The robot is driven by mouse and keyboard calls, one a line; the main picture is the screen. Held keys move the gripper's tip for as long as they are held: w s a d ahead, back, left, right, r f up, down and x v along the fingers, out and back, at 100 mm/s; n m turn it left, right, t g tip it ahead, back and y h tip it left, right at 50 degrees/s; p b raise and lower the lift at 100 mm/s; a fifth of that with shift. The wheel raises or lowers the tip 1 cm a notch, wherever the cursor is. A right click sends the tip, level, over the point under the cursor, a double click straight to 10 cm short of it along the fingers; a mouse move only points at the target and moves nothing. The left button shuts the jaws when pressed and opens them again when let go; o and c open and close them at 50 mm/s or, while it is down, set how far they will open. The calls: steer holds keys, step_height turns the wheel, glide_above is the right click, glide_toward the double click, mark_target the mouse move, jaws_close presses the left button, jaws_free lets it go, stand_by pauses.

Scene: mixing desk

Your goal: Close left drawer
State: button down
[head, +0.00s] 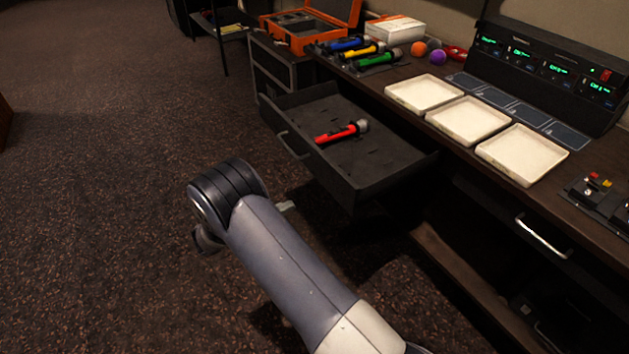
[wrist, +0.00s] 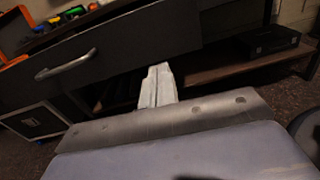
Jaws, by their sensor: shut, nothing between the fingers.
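The left drawer (head: 385,162) is pulled far out from the desk. Its dark front (head: 325,172) has a curved metal handle (head: 292,147). A red flashlight (head: 338,133) lies inside it. In the wrist view the drawer front (wrist: 130,45) spans the upper part, with the handle (wrist: 66,64) at left. My gripper (wrist: 159,70) is shut and empty, its pale fingertips at the lower edge of the front, right of the handle. I cannot tell whether they touch it. In the head view only a pale bit of my gripper (head: 286,206) shows past my arm.
The right drawer (head: 500,222) is shut, with its handle (head: 543,236) facing out. Flashlights (head: 360,50), cream trays (head: 468,120) and a control panel (head: 545,68) stand on the desk. An orange case (head: 305,25) is at the back. The carpet (head: 110,150) at left is clear.

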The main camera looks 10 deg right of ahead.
mark_target(332, 184)
steer(key=shift+n+t, duration=0.3)
steer(key=shift+t, duration=0.1)
steer(key=x, duration=0.8)
steer(key=w+p+x, duration=0.1)
steer(key=x, duration=0.4)
steer(key=shift+w+f, duration=0.1)
steer(key=shift+f, duration=0.25)
